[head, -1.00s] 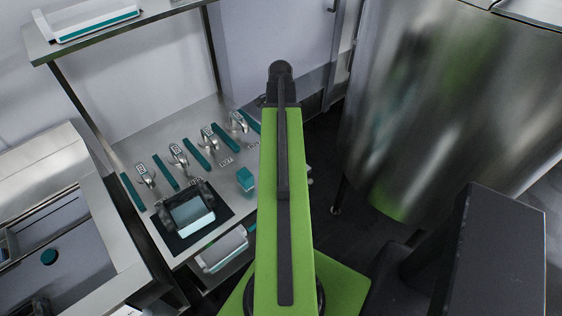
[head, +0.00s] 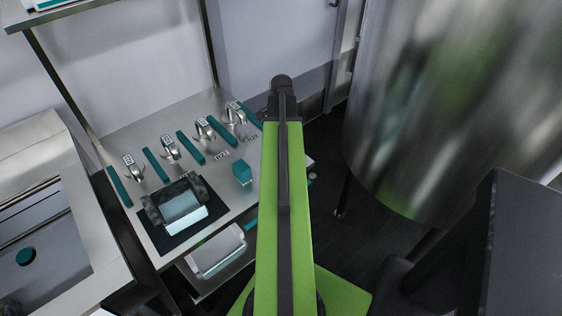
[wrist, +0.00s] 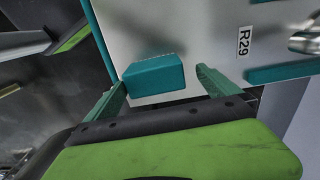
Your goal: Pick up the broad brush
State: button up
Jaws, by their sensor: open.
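A teal block (head: 242,172), which looks like the broad brush, sits on the steel table near its right front edge. In the wrist view the teal block (wrist: 153,76) lies ahead of my gripper (wrist: 161,78). My gripper's two green fingers are apart. The block shows between the fingertips, close to the left one, with a wider gap on the right. I cannot tell how far beyond the tips it is. In the head view my green arm hides the gripper.
The steel table (head: 118,222) holds metal tools between teal strips, small label plates and a dark mat (head: 217,213) with a pale block in a dark holder. A white bin (head: 217,250) is below. A steel vat (head: 440,110) stands right, a sink unit (head: 60,215) left.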

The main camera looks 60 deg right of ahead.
jog(key=f+b, duration=0.5)
jog(key=shift+s+a+f, duration=0.1)
jog(key=shift+s+f, duration=0.05)
jog(key=shift+s, duration=0.1)
jog(key=c, duration=1.4)
jog(key=shift+r, duration=0.25)
